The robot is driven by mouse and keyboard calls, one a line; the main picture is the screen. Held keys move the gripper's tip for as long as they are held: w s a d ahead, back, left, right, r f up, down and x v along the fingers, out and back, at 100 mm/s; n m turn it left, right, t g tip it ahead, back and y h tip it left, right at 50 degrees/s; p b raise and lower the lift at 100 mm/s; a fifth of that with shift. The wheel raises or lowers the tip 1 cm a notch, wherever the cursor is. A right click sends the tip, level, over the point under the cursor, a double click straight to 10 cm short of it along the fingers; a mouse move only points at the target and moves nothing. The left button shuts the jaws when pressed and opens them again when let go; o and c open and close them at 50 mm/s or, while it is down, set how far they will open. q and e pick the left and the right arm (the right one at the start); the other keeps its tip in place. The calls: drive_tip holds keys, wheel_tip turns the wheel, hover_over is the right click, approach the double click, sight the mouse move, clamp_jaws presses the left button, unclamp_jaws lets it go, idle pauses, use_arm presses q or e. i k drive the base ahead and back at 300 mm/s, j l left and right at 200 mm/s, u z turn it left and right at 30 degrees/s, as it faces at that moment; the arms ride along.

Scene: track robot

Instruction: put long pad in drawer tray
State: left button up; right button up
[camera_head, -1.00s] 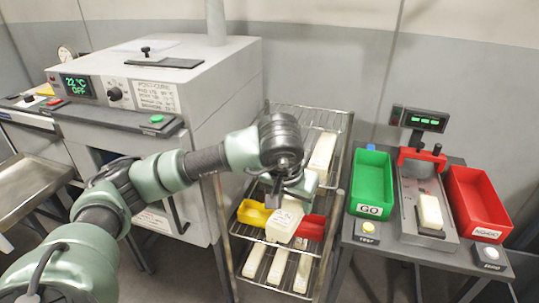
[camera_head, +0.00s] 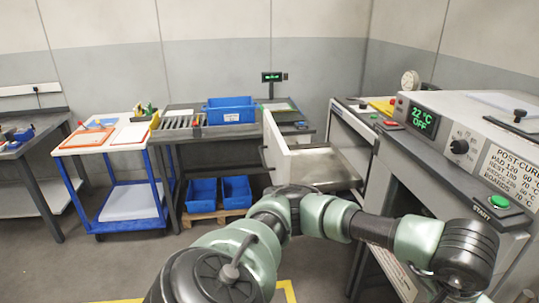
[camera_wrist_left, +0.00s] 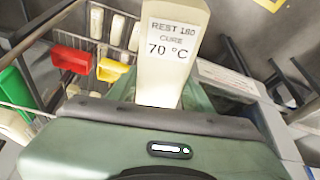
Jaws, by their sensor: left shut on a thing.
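A long cream pad (camera_wrist_left: 172,60) with a label reading REST 180 CURE 70 °C is held in my left gripper (camera_wrist_left: 160,108), in the left wrist view. Its near end is hidden by the gripper body. In the head view my left arm reaches across to the lower right, and its gripper is mostly cut off by the bottom edge, in front of the oven. The drawer tray (camera_head: 325,168) is pulled out from a white cabinet in the middle of the head view. Its metal floor looks bare. My right gripper is not in view.
The oven (camera_head: 450,170) fills the right side. A rack with a red bin (camera_wrist_left: 72,60) and a yellow bin (camera_wrist_left: 112,70) is left of the pad in the wrist view. Blue bins (camera_head: 218,193) and a blue cart (camera_head: 115,190) stand left of the drawer. Floor before them is clear.

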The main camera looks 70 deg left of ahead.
sight(312, 167)
drive_tip(key=i+j+u, duration=0.1)
drive_tip(key=j, duration=0.4)
drive_tip(key=i+j+u, duration=0.15)
drive_tip(key=i+j, duration=0.15)
drive_tip(key=j, duration=0.2)
drive_tip(key=i+j+u, duration=0.1)
drive_tip(key=i+j, duration=0.15)
drive_tip(key=j, duration=0.25)
drive_tip(key=i+j+u, duration=0.15)
drive_tip(key=j, duration=0.3)
drive_tip(key=i+j+u, duration=0.1)
drive_tip(key=i+j, duration=0.55)
drive_tip(key=j, duration=0.15)
drive_tip(key=i+j, duration=0.25)
drive_tip(key=j, duration=0.15)
